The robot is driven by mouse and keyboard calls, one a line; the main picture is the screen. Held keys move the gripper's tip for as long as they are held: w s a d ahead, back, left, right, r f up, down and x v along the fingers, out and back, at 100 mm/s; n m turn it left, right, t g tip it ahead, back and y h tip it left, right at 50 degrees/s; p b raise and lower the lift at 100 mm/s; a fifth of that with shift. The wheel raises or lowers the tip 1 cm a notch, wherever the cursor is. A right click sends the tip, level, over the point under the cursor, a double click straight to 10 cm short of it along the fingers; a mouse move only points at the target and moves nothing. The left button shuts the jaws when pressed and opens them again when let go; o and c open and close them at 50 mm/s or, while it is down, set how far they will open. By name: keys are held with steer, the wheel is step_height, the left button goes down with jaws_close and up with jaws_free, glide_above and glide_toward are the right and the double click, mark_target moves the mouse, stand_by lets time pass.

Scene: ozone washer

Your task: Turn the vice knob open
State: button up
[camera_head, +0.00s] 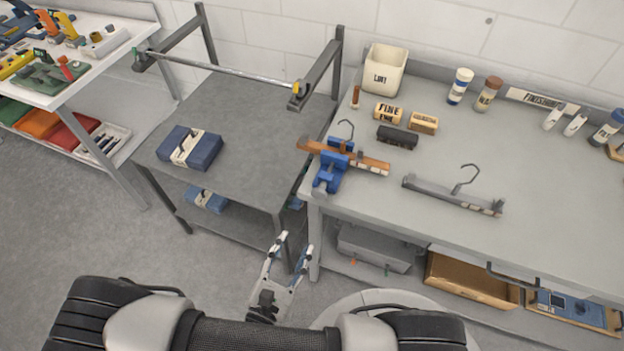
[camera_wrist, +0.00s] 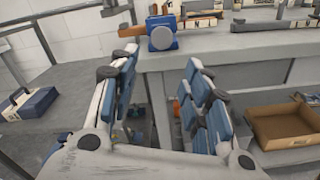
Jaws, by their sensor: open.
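The blue vice (camera_head: 333,167) is mounted at the left front edge of the grey workbench. A wooden hanger (camera_head: 372,163) with a metal hook lies through its jaws. In the wrist view the vice shows above the fingers, with its round grey-faced knob (camera_wrist: 163,38) facing the camera. My gripper (camera_head: 294,245) is open and empty, in front of the bench and lower than its top. It also shows large in the wrist view (camera_wrist: 160,75), with both fingers spread apart. It is apart from the vice and its knob. Whether the vice jaws clamp the hanger tightly cannot be told.
A second, grey hanger (camera_head: 452,194) lies right of the vice. Blocks, bottles and a white bin (camera_head: 385,70) stand farther back. A lower grey table (camera_head: 240,150) with a blue case (camera_head: 190,148) is at left. A cardboard box (camera_head: 470,280) sits under the bench.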

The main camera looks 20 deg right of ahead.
mark_target(318, 197)
steer(key=b+x, duration=0.2)
steer(key=x, duration=1.5)
steer(key=shift+s+d+f, duration=0.1)
steer(key=shift+s, duration=0.05)
steer(key=shift+c, duration=0.3)
steer(key=c, duration=0.7)
steer(key=shift+c, duration=0.2)
steer(key=shift+n, duration=0.3)
steer(key=n, duration=0.3)
steer(key=shift+n+p, duration=0.3)
steer(key=shift+p, duration=0.1)
steer(key=shift+n+p, duration=0.3)
steer(key=shift+n, duration=1.3)
